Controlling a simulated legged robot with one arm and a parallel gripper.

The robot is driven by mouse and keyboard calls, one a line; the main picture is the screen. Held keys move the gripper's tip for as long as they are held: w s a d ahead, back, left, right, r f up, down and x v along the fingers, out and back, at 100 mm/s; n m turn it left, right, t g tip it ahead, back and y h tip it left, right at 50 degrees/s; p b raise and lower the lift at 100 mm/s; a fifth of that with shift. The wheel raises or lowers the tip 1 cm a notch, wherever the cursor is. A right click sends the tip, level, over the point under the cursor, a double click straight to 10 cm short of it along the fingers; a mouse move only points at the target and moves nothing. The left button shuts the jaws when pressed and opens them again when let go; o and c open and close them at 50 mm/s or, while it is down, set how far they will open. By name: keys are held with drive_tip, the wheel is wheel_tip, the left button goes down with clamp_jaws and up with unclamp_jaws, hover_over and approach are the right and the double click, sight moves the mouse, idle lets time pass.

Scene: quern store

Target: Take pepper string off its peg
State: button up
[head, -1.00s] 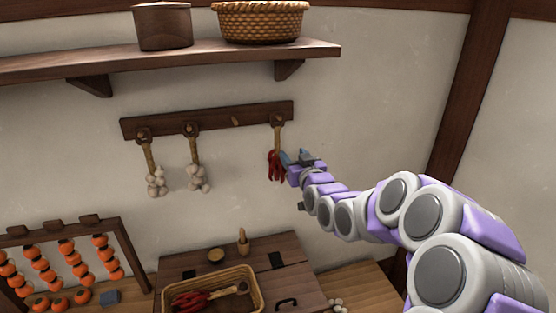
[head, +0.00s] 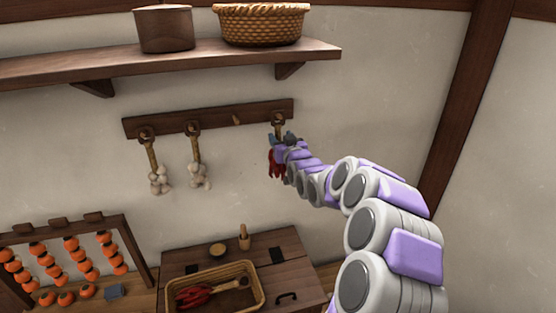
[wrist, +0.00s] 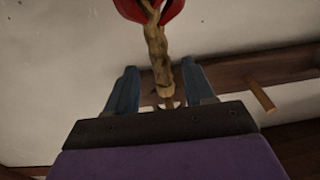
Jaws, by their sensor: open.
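The pepper string (head: 275,164) hangs from the right end of the wooden peg rail (head: 215,119) on the wall. Its red peppers hang below, partly behind my gripper (head: 289,140). In the wrist view my gripper (wrist: 155,92) is open, with one blue finger on each side of the string's twisted straw cord (wrist: 157,55). I see gaps between the cord and both fingers. Red peppers (wrist: 148,8) show at the top edge of that view. The peg that holds the string is mostly hidden there.
Two garlic strings (head: 160,180) hang at the rail's left, and a bare peg (head: 236,119) lies between them and the pepper string. A shelf (head: 160,65) runs above. Below, a basket (head: 258,291) holding red peppers sits on a wooden chest (head: 300,268). A persimmon rack (head: 128,240) stands at left.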

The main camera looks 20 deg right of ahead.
drive_tip(key=shift+w+a+f+p, duration=0.15)
drive_tip(key=shift+w+p, duration=0.25)
drive_tip(key=shift+w, duration=0.8)
drive_tip(key=shift+w+a+f+p, duration=0.1)
drive_tip(key=shift+w+p, duration=0.25)
drive_tip(key=shift+w, duration=0.8)
clamp_jaws()
